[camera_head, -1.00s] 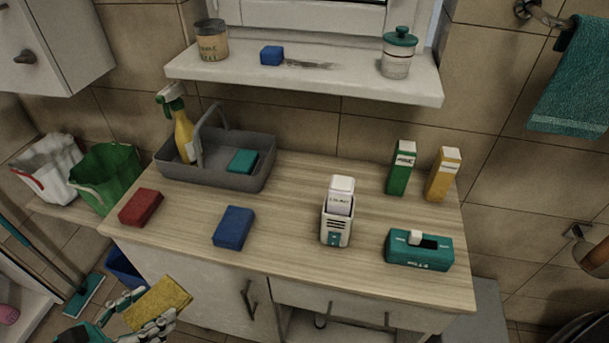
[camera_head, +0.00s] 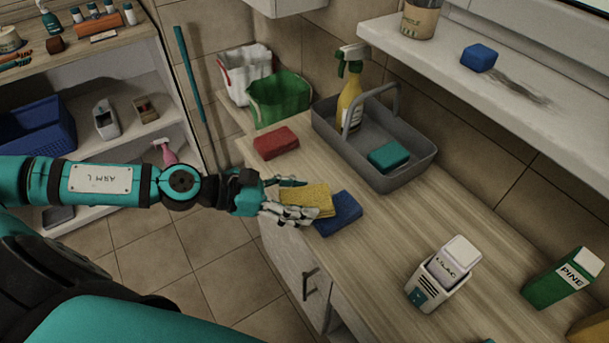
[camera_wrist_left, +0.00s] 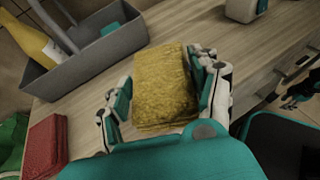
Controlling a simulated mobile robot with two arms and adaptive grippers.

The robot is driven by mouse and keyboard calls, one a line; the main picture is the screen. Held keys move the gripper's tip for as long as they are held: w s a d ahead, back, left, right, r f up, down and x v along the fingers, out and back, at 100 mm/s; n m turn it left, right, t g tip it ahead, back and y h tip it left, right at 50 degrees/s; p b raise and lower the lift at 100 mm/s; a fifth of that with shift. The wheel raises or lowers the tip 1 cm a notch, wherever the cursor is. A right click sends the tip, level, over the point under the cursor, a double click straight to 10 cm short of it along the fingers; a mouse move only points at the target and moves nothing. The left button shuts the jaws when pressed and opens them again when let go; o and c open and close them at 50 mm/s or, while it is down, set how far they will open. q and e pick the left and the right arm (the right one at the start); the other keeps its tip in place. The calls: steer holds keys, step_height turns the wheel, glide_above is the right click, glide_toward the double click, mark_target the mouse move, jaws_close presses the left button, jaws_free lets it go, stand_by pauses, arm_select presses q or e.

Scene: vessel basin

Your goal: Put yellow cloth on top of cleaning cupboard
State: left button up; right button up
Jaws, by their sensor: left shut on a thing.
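The yellow cloth (camera_head: 306,199) is a folded, textured block. My left gripper (camera_head: 287,206) is shut on it, with fingers on both sides; the cloth also shows between the fingers in the left wrist view (camera_wrist_left: 165,88). Whether the cloth touches the top or the sponge, I cannot tell. Part of what looks like my right gripper (camera_wrist_left: 301,92) shows at the right edge of the left wrist view; its state is unclear.
The middle of the top is clear. A shelf (camera_head: 500,65) hangs above.

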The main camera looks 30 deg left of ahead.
arm_select(q)
steer(key=w+a, duration=0.1)
steer(key=w, duration=0.2)
steer(key=w+a+p, duration=0.1)
steer(key=w+a, duration=0.1)
steer(key=w, duration=0.1)
steer(key=w+a+f, duration=0.1)
steer(key=w+a, duration=0.1)
steer(key=w, duration=0.1)
steer(key=shift+a+p, duration=0.15)
steer(key=shift+p, duration=0.2)
steer(key=f, duration=0.3)
steer(key=shift+w+a+f, duration=0.15)
steer(key=shift+w+a, duration=0.1)
steer(key=shift+w, duration=0.1)
steer(key=shift+f, duration=0.15)
steer(key=shift+f, duration=0.25)
steer(key=o, duration=1.1)
steer(key=shift+r, duration=0.1)
steer(key=shift+r, duration=0.1)
